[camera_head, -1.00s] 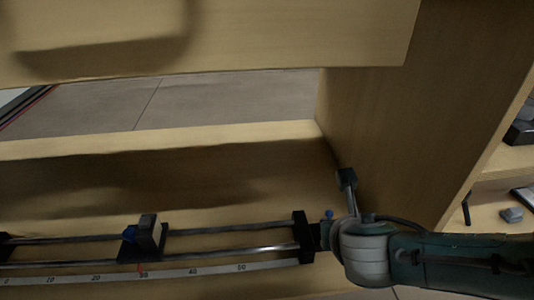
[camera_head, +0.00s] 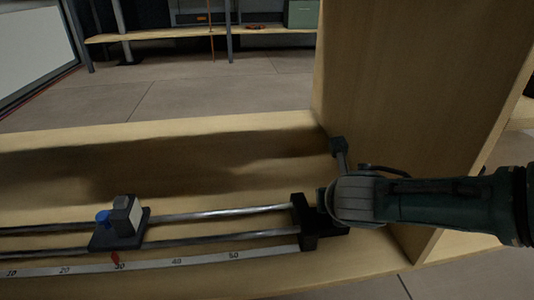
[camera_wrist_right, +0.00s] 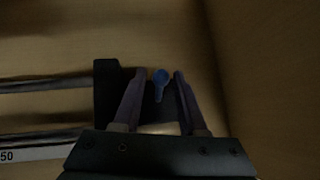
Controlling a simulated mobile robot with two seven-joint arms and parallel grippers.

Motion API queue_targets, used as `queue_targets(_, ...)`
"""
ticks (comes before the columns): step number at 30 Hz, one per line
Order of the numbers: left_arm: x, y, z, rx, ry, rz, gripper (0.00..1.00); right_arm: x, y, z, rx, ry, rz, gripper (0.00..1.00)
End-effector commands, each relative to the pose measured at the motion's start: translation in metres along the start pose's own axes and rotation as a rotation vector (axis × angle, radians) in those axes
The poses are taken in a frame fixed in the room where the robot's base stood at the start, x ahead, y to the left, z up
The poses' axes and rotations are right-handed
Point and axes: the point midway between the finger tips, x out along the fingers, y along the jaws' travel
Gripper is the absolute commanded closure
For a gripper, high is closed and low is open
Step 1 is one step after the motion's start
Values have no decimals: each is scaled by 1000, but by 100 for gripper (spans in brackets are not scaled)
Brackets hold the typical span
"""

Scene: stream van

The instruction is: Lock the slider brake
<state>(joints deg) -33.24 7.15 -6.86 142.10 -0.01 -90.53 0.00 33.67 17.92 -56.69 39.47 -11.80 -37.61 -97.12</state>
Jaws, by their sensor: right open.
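A slider lies on a wooden surface: two metal rails (camera_head: 220,213), a dark carriage (camera_head: 122,222) with a blue knob, and a dark end block (camera_head: 304,222). The carriage's red pointer (camera_head: 115,259) is near 30 on the white scale (camera_head: 178,261). My right gripper (camera_wrist_right: 160,75) is open at the right end of the rails. In the right wrist view a small blue lever (camera_wrist_right: 160,84) shows between its fingers, with a gap on either side. In the head view my right wrist hides the lever and the fingertips. My left gripper is not in view.
A tall wooden panel (camera_head: 415,80) rises close to the right of my right gripper. A low wooden ledge (camera_head: 150,131) runs behind the slider. Grey floor (camera_head: 190,95) lies beyond, with a shelf (camera_head: 180,34) at the back. The surface behind the rails is clear.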

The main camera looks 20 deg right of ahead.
Motion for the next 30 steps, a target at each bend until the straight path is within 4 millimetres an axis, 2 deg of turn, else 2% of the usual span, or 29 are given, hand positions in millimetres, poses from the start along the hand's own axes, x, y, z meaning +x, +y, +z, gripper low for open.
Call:
queue_targets(3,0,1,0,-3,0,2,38,0,0,0,0,0,0,61)
queue_targets(14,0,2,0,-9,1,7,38,0,0,0,0,0,0,100)
queue_targets(30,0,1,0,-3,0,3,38,0,0,2,0,-7,0,100)
